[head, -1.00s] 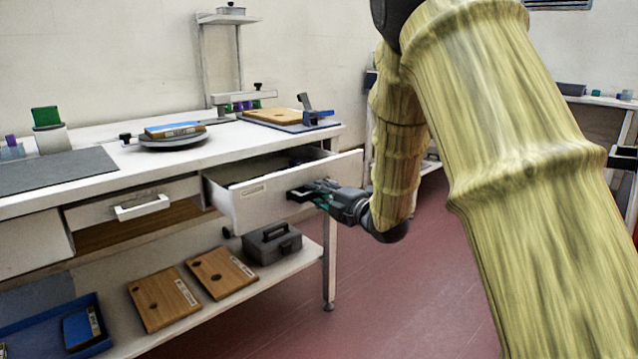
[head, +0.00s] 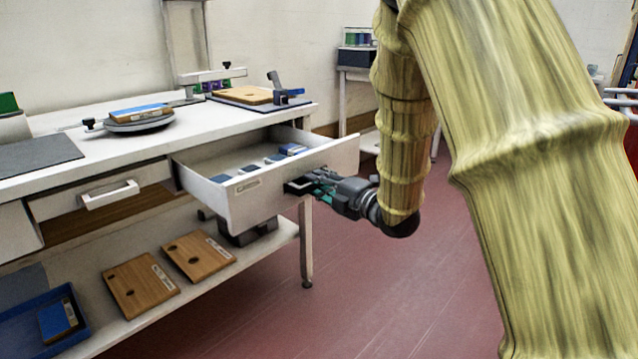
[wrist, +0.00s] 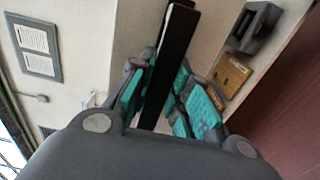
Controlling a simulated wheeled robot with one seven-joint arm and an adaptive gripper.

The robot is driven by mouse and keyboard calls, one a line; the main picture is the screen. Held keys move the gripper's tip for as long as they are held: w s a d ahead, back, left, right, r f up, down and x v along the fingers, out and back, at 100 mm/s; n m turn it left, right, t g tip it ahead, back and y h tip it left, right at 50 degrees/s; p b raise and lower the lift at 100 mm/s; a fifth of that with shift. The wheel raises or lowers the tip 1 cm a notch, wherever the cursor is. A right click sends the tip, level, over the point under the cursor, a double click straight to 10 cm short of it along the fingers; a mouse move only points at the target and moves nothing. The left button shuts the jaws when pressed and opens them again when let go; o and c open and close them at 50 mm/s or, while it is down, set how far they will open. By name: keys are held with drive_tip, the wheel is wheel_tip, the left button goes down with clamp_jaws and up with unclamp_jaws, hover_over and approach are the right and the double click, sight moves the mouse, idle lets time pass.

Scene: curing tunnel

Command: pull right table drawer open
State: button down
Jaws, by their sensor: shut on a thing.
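The right table drawer (head: 232,203) is a white box under the right end of the white table. It stands well out from the table, and blue and grey pieces show inside it. My gripper (head: 303,186) is at the drawer's front, shut on its dark handle. In the wrist view the black handle bar (wrist: 168,65) runs between the teal-padded fingers of my gripper (wrist: 160,92). The fingers partly hide the handle in the head view.
The left drawer (head: 112,195) has a white handle and is beside the right one. The table top (head: 190,130) holds a round stand and a wooden board. The lower shelf (head: 200,290) bears wooden boards and a blue tray (head: 85,325). Red floor (head: 380,290) is clear in front.

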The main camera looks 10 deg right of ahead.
drive_tip(key=c, duration=1.3)
unclamp_jaws()
drive_tip(key=v, duration=1.2)
